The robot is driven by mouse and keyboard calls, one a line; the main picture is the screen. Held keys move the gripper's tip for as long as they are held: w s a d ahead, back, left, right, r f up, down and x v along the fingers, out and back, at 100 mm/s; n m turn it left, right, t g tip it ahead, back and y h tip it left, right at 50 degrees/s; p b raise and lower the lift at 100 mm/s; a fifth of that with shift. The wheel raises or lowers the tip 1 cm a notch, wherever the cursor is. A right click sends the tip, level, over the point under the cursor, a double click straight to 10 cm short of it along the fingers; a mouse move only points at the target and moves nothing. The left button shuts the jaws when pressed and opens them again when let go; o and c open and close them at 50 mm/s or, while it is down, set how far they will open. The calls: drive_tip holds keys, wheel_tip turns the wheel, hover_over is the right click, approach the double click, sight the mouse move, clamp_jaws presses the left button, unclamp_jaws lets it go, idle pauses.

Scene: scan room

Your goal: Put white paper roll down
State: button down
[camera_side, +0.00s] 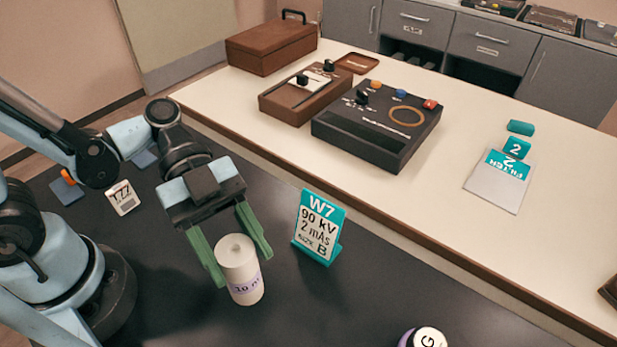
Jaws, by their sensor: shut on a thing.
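The white paper roll (239,270) is upright on or just above the black table (330,310), with a purple-lettered label on its side. I cannot tell for sure whether its base touches the surface. My gripper (233,246) reaches down from the upper left, and its two green fingers stand on either side of the roll. It is shut on the roll. The roll's back side is hidden.
A teal W7 sign (319,228) stands close to the right of the roll. A white-topped purple item (424,338) is at the bottom edge. The cream counter (440,215) behind holds a black control box (375,135).

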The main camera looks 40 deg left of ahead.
drive_tip(key=shift+f, duration=0.6)
drive_tip(key=shift+f, duration=0.55)
drive_tip(key=shift+c, duration=2)
unclamp_jaws()
drive_tip(key=shift+r, duration=0.2)
